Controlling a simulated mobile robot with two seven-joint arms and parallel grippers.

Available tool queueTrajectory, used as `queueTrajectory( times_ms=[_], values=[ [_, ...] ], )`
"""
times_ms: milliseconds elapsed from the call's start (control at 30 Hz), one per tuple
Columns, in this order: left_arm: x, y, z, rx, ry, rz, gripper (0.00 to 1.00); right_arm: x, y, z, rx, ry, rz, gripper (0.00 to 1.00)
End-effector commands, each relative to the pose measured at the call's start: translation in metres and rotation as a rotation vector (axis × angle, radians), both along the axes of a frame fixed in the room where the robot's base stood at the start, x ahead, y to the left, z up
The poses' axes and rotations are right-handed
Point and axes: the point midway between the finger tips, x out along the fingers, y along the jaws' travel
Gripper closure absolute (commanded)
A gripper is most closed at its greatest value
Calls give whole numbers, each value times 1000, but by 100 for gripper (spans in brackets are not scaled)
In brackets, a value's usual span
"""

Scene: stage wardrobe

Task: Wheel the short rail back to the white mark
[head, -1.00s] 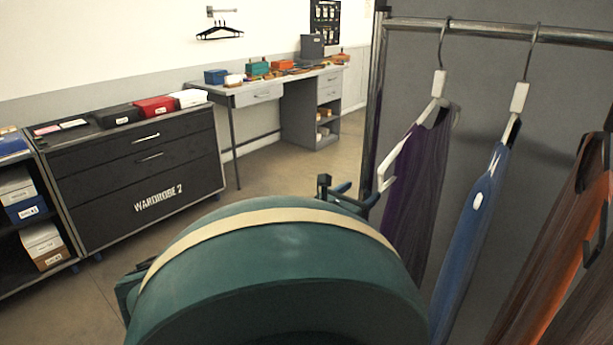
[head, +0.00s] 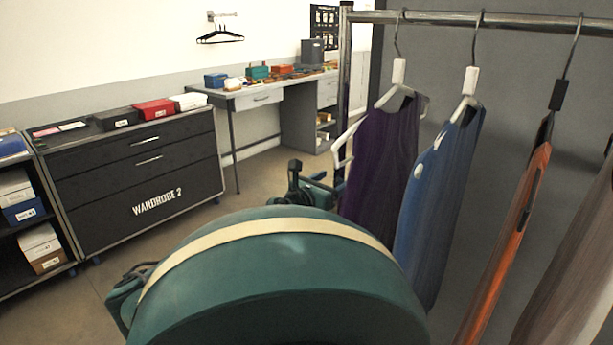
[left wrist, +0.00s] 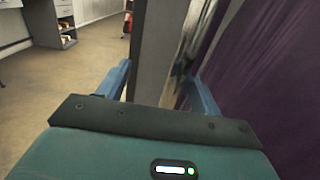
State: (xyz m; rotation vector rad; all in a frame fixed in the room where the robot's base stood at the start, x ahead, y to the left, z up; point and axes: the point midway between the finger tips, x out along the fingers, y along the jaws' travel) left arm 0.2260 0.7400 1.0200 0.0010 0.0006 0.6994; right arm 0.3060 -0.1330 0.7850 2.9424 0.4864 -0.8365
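The short rail (head: 480,17) stands at the right in the head view. My left gripper (head: 330,188) is at this upright, low down beside the purple garment (head: 378,150). In the left wrist view the blue fingers of my left gripper (left wrist: 162,75) stand on either side of the upright (left wrist: 155,50), which fills the gap between them. The rail's foot and wheels are hidden. My right gripper and the white mark are not in view.
A dark drawer unit marked WARDROBE 2 (head: 140,175) stands at the left, with boxes on top. A grey desk (head: 260,97) with small items stands at the back. Bare floor (head: 222,205) shows between them and the rail. A grey panel (head: 520,140) stands behind the garments.

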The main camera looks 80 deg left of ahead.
Motion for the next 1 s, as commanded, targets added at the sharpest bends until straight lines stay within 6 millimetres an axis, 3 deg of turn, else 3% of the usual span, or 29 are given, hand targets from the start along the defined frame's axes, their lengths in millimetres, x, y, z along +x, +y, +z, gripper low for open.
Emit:
queueTrajectory(
  times_ms=[800,1000],
  values=[
    [-44,52,-2,1,0,9,38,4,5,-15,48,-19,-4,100],
    [-42,50,1,0,0,5,38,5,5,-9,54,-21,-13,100]
  ],
)
